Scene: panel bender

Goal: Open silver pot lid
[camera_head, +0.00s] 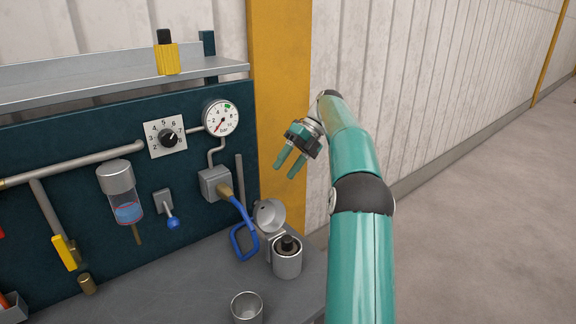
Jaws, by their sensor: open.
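The silver pot (288,262) stands on the grey bench near its right end. Its silver lid (269,215) is tipped up and back on the pot's rear left side, so the pot's mouth is uncovered. A dark knob-like piece (289,244) shows inside the mouth. My gripper (284,167) is open and empty, in the air above and behind the pot in the picture. Its green fingers point down and to the left, and they touch nothing that I can see.
A blue looped hose (243,240) hangs just left of the lid. An open silver cup (247,307) stands at the bench's front. The dark panel behind carries a gauge (221,118), a dial (166,138) and a blue-tipped lever (172,222). A yellow post (280,60) rises behind my gripper.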

